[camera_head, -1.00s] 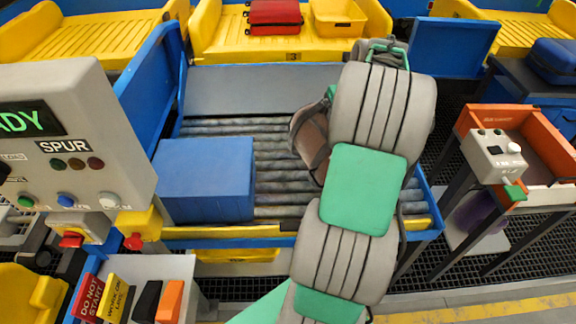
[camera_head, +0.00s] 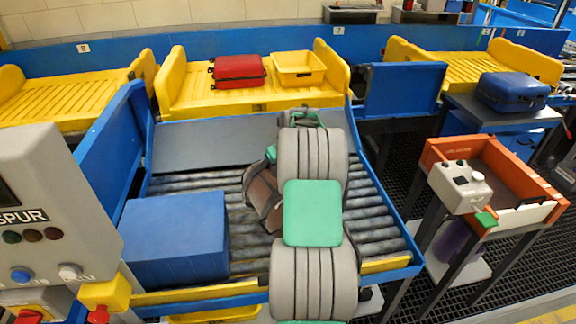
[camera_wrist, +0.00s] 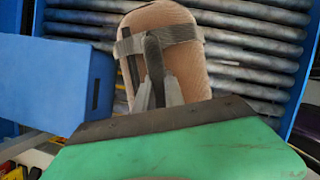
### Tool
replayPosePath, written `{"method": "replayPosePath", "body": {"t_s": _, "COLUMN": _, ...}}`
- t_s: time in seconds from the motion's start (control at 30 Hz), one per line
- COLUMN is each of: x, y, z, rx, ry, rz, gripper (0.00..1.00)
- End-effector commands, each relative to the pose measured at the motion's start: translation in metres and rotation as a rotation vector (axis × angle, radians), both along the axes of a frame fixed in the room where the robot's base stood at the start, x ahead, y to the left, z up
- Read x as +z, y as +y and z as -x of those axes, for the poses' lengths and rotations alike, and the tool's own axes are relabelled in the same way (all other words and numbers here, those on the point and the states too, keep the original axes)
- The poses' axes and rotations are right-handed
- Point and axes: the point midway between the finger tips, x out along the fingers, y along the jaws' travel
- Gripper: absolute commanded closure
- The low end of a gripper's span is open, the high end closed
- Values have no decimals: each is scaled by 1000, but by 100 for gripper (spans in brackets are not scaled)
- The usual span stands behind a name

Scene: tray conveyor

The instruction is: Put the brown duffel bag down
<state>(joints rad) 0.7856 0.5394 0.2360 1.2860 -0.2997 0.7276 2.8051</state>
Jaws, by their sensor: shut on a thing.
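The brown duffel bag (camera_head: 265,198) is over the roller bed (camera_head: 372,225), right of the blue box, and is partly hidden behind my arm in the head view. In the wrist view the bag (camera_wrist: 188,72) shows its brown end with a grey strap and dark handle. My gripper (camera_wrist: 158,92) is shut on the handle. The rollers show behind the bag in the wrist view. I cannot tell whether the bag touches them.
A blue box (camera_head: 175,240) stands on the rollers at left. A red suitcase (camera_head: 238,71) and a yellow tray (camera_head: 299,69) sit on the yellow conveyor behind. An orange-walled stand (camera_head: 515,180) is at right. The grey control box (camera_head: 45,180) is at left.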

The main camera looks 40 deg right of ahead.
Motion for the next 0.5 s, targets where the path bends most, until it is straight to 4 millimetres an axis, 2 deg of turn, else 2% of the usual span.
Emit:
{"method": "replayPosePath", "body": {"t_s": 0.03, "x": -4, "y": 0, "z": -9, "rx": 3, "ry": -4, "rz": 2, "gripper": 100}}
{"method": "replayPosePath", "body": {"t_s": 0.2, "x": -24, "y": 0, "z": -27, "rx": 2, "ry": -6, "rz": 4, "gripper": 100}}
{"method": "replayPosePath", "body": {"t_s": 0.37, "x": -34, "y": 0, "z": -34, "rx": 2, "ry": -6, "rz": 4, "gripper": 100}}
{"method": "replayPosePath", "body": {"t_s": 0.5, "x": -56, "y": 1, "z": -35, "rx": 1, "ry": -3, "rz": 1, "gripper": 100}}
